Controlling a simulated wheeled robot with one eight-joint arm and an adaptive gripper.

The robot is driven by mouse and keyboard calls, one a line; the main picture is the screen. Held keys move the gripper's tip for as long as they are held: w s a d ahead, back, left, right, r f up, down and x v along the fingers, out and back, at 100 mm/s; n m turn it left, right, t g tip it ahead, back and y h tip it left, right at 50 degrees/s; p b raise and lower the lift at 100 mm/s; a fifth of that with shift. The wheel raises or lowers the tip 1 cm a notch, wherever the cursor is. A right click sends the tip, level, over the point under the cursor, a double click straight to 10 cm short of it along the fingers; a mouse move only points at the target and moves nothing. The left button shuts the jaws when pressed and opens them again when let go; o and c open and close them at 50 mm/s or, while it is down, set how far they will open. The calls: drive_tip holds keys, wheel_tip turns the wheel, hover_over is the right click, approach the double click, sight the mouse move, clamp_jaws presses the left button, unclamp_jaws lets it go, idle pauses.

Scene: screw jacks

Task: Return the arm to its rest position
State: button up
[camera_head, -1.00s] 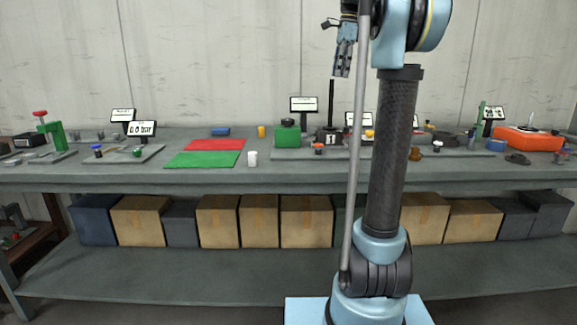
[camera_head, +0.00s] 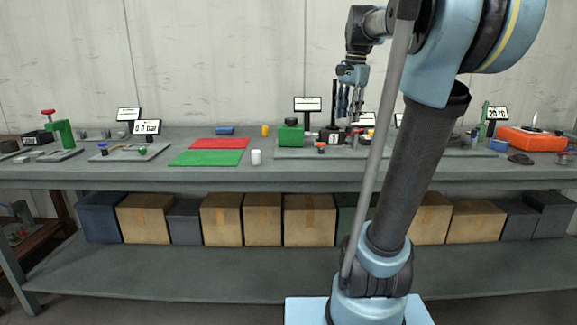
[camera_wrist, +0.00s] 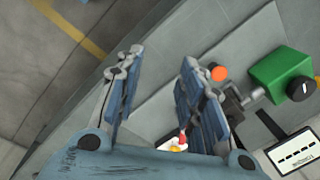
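My gripper (camera_head: 349,100) hangs above the back part of the workbench (camera_head: 120,174) in the head view, its fingers pointing down. In the wrist view its two blue fingers (camera_wrist: 158,100) stand apart with nothing held between them. My arm rises from its base at the right of centre and leans to the right. It hides part of the bench behind it.
An orange case (camera_head: 532,139) is at right. Boxes (camera_head: 309,220) fill the shelf.

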drive_tip(key=s+f+n, duration=0.3)
drive_tip(key=s+f, duration=0.4)
drive_tip(key=f, duration=0.3)
drive_tip(key=s+f+n+t, duration=0.1)
drive_tip(key=s+f+n, duration=0.3)
drive_tip(key=s+f, duration=0.3)
drive_tip(key=s+f+n, duration=0.4)
drive_tip(key=s+f, duration=0.3)
drive_tip(key=f, duration=0.8)
drive_tip(key=shift+s+f+h, duration=0.25)
drive_tip(key=shift+s+h, duration=0.1)
drive_tip(key=shift+h, duration=0.05)
drive_tip(key=shift+w+a+f, duration=0.1)
drive_tip(key=shift+w+f, duration=0.1)
drive_tip(key=shift+w, duration=0.2)
drive_tip(key=shift+o, duration=0.5)
